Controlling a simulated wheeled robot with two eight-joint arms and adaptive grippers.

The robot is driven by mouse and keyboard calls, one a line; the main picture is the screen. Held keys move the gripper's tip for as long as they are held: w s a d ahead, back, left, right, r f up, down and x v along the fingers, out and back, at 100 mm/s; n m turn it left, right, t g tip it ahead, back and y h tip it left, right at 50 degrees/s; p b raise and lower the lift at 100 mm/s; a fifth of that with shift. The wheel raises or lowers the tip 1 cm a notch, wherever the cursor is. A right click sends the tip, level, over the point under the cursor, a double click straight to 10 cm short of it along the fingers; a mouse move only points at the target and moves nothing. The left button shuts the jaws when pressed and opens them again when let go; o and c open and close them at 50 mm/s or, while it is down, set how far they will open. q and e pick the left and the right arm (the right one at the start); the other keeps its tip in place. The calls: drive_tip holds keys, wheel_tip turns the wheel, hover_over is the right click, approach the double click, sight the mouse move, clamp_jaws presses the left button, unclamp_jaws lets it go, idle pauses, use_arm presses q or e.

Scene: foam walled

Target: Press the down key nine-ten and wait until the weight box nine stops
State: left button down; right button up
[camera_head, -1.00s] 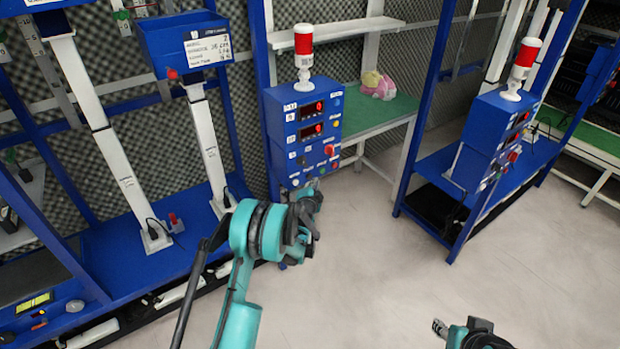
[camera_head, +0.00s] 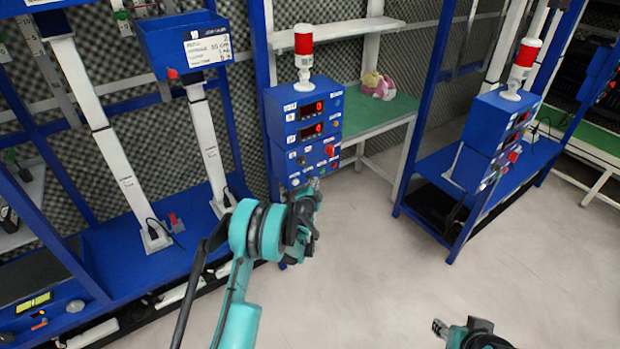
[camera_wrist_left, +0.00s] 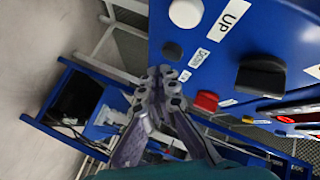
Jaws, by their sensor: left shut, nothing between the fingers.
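The blue control box (camera_head: 303,140) carries two red displays, labels, and several buttons and knobs. My left gripper (camera_head: 314,185) is shut and empty at the box's lower front. Contact cannot be told. A white key (camera_wrist_left: 186,12) sits near the label UP (camera_wrist_left: 235,14).
A red-and-white signal lamp (camera_head: 304,50) stands on the control box. A second control box (camera_head: 490,125) with a lamp stands on a blue frame at right. A green table (camera_head: 375,120) bears a pink plush toy (camera_head: 378,86). Floor between frames is clear.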

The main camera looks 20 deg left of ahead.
use_arm(q)
drive_tip(key=shift+w+a, duration=0.1)
drive_tip(key=shift+a, duration=0.05)
idle(0.4)
drive_tip(key=shift+w+a, duration=0.15)
drive_tip(key=shift+a, duration=0.05)
